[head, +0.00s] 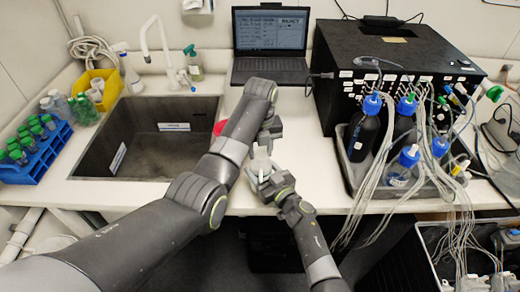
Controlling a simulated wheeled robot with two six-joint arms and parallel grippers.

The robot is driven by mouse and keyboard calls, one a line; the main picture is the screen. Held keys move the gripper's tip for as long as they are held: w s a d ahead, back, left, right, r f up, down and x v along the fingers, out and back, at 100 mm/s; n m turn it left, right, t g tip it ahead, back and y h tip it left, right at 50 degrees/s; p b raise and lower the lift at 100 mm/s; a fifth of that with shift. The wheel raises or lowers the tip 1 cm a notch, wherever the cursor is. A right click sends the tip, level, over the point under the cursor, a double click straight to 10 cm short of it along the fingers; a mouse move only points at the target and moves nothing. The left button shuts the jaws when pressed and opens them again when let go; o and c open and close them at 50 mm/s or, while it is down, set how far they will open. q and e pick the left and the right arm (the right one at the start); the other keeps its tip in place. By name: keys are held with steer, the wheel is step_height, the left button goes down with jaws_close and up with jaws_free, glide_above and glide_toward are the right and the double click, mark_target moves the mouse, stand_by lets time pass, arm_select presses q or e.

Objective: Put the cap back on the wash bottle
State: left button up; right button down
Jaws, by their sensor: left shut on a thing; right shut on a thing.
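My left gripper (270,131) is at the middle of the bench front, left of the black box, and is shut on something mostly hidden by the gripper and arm. My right gripper (262,170) is just below it in the picture, near the bench's front edge, and is shut on a small pale, whitish thing (262,158). The two grippers are close together. I cannot tell which of the held things is the wash bottle and which is its cap, or whether they touch.
A sink (150,135) lies left of my arms, with a blue tube rack (35,150) beyond it. A laptop (270,45) stands behind. A black box (385,55) and a tray of tubed bottles (355,172) stand right. A red thing (219,128) shows beside my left arm.

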arm_select(q)
steer(key=m, duration=0.4)
steer(key=shift+d+m, duration=0.1)
steer(key=shift+m, duration=0.2)
steer(key=o, duration=0.9)
steer(key=shift+o, duration=0.2)
steer(key=shift+r, duration=2.3)
steer(key=shift+c, duration=0.5)
